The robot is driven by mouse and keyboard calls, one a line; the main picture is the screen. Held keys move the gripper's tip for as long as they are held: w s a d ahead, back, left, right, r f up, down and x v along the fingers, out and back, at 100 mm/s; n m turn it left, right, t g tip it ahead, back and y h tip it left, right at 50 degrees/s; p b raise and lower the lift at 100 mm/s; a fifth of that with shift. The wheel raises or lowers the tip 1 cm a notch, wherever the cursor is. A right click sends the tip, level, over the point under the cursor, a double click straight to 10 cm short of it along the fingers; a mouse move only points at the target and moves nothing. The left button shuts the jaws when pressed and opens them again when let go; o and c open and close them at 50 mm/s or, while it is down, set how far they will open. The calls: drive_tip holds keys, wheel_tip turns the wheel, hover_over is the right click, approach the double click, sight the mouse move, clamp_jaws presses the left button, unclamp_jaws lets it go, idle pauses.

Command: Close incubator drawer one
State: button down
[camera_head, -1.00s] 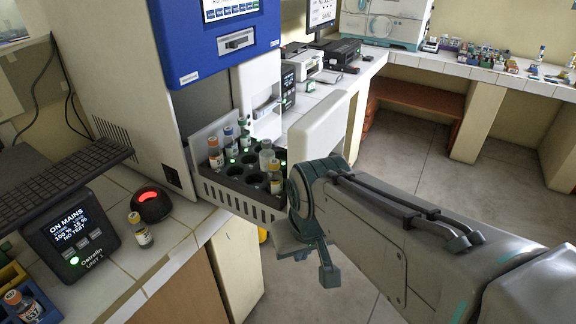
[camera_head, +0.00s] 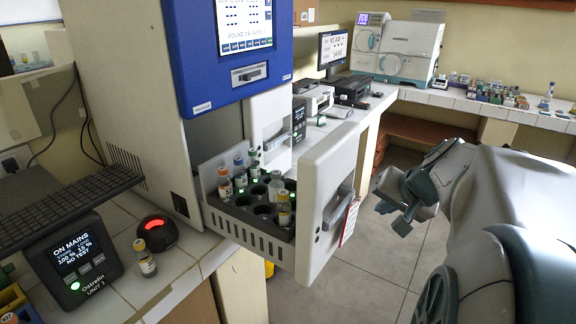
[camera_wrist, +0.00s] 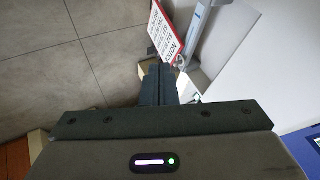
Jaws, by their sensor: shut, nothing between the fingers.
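The incubator (camera_head: 130,60) has a blue front panel with a screen. A drawer (camera_head: 252,226) stands pulled out below it, holding a dark rack with several vials. The drawer's white front (camera_head: 322,215) has a grey handle (camera_head: 335,207) and a hanging red-and-white tag (camera_head: 349,222). I cannot read a drawer number. My gripper (camera_head: 398,212) is to the right of the drawer front, apart from it, shut and empty. In the wrist view its dark fingers (camera_wrist: 158,84) are together, with the tag (camera_wrist: 167,32) and handle (camera_wrist: 197,28) beyond them.
Another white front with a handle (camera_head: 268,128) sits behind the open drawer. A monitor unit (camera_head: 75,262), a red-lit round device (camera_head: 155,230) and a vial (camera_head: 145,258) stand on the left counter. Open floor (camera_head: 375,260) lies right of the drawer.

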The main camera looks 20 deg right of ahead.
drive_tip(key=w+f, duration=0.2)
drive_tip(key=w+a+f+p, duration=0.1)
drive_tip(key=w+f, duration=0.1)
drive_tip(key=w+a+f, duration=0.1)
drive_tip(key=w+f, duration=0.1)
drive_tip(key=w, duration=0.1)
drive_tip(key=shift+w+a+f, duration=0.2)
drive_tip(key=shift+w+a, duration=0.05)
drive_tip(key=shift+w, duration=0.2)
drive_tip(key=shift+w+p, duration=0.1)
drive_tip(key=shift+p, duration=0.2)
